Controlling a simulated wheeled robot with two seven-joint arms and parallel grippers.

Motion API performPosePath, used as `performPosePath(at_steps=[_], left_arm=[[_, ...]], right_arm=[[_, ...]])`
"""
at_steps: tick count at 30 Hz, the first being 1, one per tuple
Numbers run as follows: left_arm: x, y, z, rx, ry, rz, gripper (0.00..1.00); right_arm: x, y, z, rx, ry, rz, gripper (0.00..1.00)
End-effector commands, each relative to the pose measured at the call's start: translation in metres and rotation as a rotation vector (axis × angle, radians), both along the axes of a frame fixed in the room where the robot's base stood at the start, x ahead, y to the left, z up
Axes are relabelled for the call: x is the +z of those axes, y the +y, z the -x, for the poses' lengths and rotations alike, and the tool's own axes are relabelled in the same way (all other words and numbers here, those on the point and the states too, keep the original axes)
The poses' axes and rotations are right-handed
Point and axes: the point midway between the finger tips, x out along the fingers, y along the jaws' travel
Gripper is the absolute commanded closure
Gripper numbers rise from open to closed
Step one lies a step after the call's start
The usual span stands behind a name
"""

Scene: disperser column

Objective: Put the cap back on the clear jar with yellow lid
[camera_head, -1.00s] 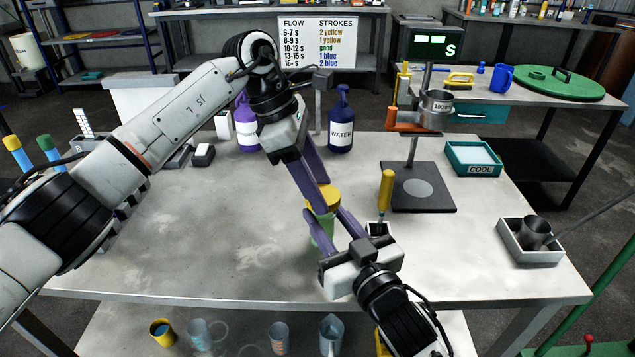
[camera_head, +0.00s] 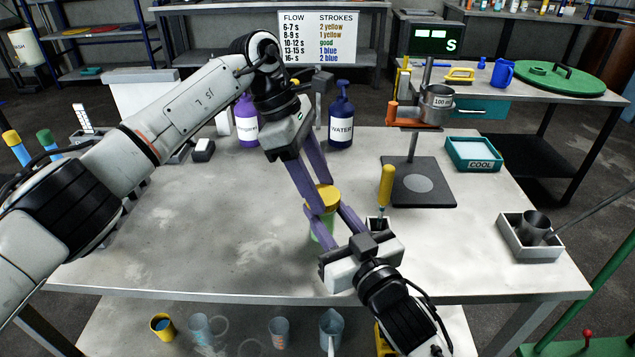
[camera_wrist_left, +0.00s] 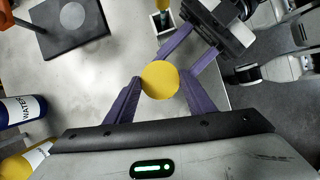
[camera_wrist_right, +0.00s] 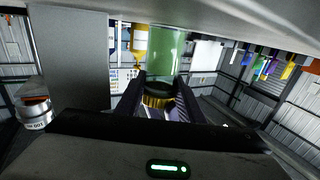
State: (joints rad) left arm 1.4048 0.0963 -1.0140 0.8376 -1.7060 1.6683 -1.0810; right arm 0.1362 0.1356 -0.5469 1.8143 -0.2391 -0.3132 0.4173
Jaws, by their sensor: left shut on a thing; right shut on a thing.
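The clear jar (camera_head: 320,230) with green contents is upright near the table's front, largely hidden by fingers. It also shows in the right wrist view (camera_wrist_right: 166,52). The yellow lid (camera_head: 323,197) is at its mouth; the left wrist view shows the lid (camera_wrist_left: 160,79) from above as a plain disc. I cannot tell whether it is fully seated. My left gripper (camera_head: 318,190) reaches down from behind and is shut on the lid. My right gripper (camera_head: 328,213) comes from the front and is shut on the jar, just below the lid.
A yellow-handled tool (camera_head: 386,187) stands in a small holder right of the jar. Behind it is a stand with a dark base (camera_head: 435,195). A COOL tray (camera_head: 474,153), a box with a cup (camera_head: 530,252) and a WATER bottle (camera_head: 341,120) are around. The table's left middle is clear.

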Motion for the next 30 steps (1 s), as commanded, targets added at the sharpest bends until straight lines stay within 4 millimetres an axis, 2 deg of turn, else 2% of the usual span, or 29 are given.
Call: performPosePath(at_steps=[5,14,15,18,26,30], left_arm=[[0.0005,-0.0002,-0.0011,-0.130,-0.001,0.002,0.72],[0.0011,0.0000,-0.0010,-0.146,-0.003,0.006,0.72],[0.0011,0.0000,-0.0010,-0.146,-0.003,0.006,0.46],[0.0011,0.0000,-0.0010,-0.145,-0.002,0.006,0.32],[0.0012,0.0002,-0.0011,-0.144,-0.003,0.005,0.32],[0.0088,0.0001,-0.0014,-0.144,-0.004,0.006,0.32]], right_arm=[[-0.0008,0.0004,0.0003,0.001,-0.001,0.004,1.00],[-0.0009,0.0004,0.0004,0.001,0.000,0.003,1.00],[-0.0009,0.0004,0.0004,0.001,0.000,0.003,1.00],[-0.0009,0.0004,0.0003,0.001,0.000,0.004,1.00],[-0.0009,0.0004,0.0004,0.001,0.000,0.004,1.00],[-0.0009,0.0004,0.0004,0.001,0.000,0.004,1.00]])
